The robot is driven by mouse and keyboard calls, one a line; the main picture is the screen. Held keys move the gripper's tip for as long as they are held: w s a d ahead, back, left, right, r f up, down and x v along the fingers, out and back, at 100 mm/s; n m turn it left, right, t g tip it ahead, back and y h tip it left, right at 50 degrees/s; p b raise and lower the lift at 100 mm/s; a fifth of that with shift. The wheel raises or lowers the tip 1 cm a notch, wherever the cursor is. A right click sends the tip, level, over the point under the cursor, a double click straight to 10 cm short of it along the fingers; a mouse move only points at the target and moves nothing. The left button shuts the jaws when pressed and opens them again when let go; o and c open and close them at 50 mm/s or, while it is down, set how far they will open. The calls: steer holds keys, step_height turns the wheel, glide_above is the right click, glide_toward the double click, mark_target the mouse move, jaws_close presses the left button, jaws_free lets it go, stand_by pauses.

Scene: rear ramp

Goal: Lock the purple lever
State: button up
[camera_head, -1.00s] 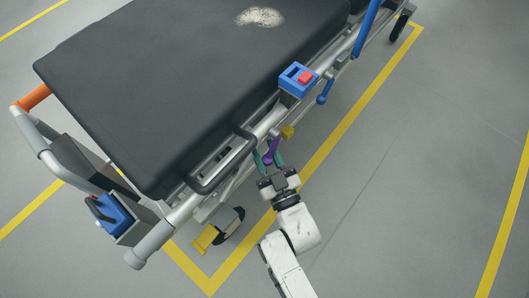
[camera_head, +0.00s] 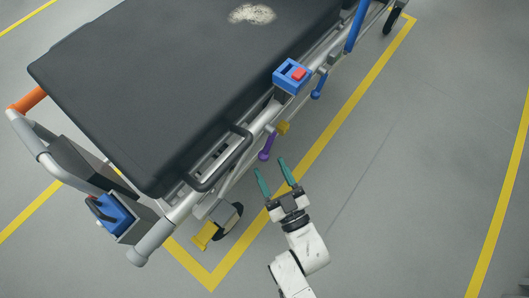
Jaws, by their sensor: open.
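The purple lever (camera_head: 267,147) hangs from the side rail of the stretcher (camera_head: 150,100), below a blue box with a red button. It slants down, with its rounded lower end toward the floor. My gripper (camera_head: 273,172) has two green fingers spread apart with nothing between them. It is below and slightly right of the lever, with a gap between the fingertips and the lever. Whether the lever is latched cannot be told from this view.
A yellow block (camera_head: 283,128) sits just right of the lever on the rail. The blue box (camera_head: 292,75) and a blue lever (camera_head: 319,87) are farther up the side. A wheel with a yellow pedal (camera_head: 205,235) is at lower left. Open floor (camera_head: 420,180) lies to the right.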

steer(key=shift+v, duration=2.15)
steer(key=w+d+f+m+g+h, duration=0.1)
steer(key=d+f+m+g+h, duration=0.1)
steer(key=d+f+g+h, duration=0.3)
steer(key=w+d+m+g+h, duration=0.1)
steer(key=w+d+g+h, duration=0.15)
steer(key=d, duration=0.55)
steer(key=s+d+r+m+g+h, duration=0.1)
steer(key=s+d+m+g, duration=0.1)
steer(key=s+d+g, duration=0.45)
steer(key=s+d+r+m+g+h, duration=0.1)
steer(key=s+d+r+m+g, duration=0.2)
steer(key=s, duration=0.6)
step_height(320, 180, up, 25)
steer(key=s+d+n+p, duration=0.1)
steer(key=p, duration=2.5)
